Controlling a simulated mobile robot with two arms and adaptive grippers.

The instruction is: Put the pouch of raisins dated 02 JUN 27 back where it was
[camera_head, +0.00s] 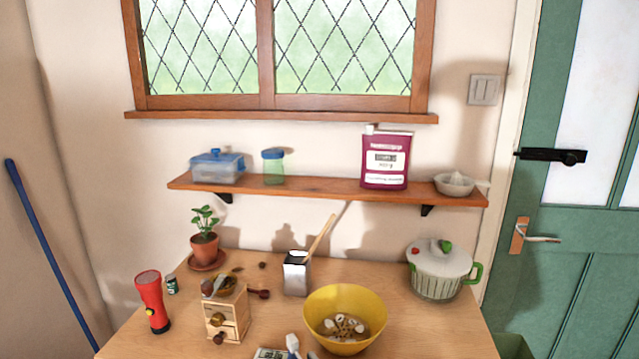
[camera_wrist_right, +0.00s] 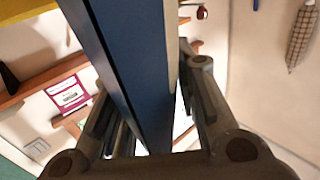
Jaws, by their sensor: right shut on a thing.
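In that view my right gripper (camera_wrist_right: 150,88) is shut on a long, flat-sided dark blue thing (camera_wrist_right: 130,60) that fills the middle of the view. I cannot tell what this thing is, and most of it is hidden. My left gripper shows in no view.
The shelf (camera_head: 285,189) holds a blue-lidded box (camera_head: 217,167), a green jar (camera_head: 273,168) and a white juicer (camera_head: 455,184). Shelf room is free between jar and pouch. Below, the table holds a yellow bowl (camera_head: 345,310), pot (camera_head: 440,270), grinder (camera_head: 226,310), flashlight (camera_head: 152,302) and plant (camera_head: 204,240).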

